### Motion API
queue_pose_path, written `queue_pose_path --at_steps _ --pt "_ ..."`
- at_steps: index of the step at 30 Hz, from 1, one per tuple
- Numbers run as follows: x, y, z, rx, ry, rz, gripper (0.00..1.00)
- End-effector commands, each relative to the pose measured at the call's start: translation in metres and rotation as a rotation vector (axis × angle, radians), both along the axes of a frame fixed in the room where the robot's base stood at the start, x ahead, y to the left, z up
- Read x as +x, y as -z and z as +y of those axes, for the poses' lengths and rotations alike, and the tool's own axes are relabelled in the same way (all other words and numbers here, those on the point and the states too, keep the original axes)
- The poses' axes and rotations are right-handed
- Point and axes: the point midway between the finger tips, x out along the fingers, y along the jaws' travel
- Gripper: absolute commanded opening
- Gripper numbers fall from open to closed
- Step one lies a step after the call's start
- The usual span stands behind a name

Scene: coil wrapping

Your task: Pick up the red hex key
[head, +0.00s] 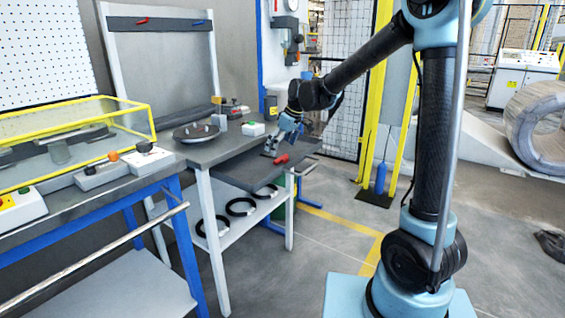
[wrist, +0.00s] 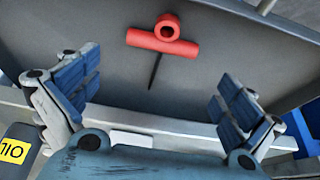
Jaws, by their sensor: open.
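Black rings (head: 240,206) lie on the shelf below. A bottle or box with a yellow label (wrist: 14,150) shows at lower left.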

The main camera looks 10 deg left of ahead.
Motion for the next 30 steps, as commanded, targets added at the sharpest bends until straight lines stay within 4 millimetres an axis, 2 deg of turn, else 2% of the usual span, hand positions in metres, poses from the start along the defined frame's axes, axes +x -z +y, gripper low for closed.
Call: queue_pose_path --at_steps 3,7,18,24,30 --pt "0.002 0.017 0.005 0.0 0.0 0.0 1.0" --pt "0.005 0.03 0.009 0.0 0.002 0.0 1.0" --pt "0.006 0.038 0.011 0.0 0.003 0.0 1.0" --pt "0.006 0.038 0.011 0.0 0.004 0.001 0.62" --pt "0.006 0.038 0.011 0.0 0.004 0.001 0.61"
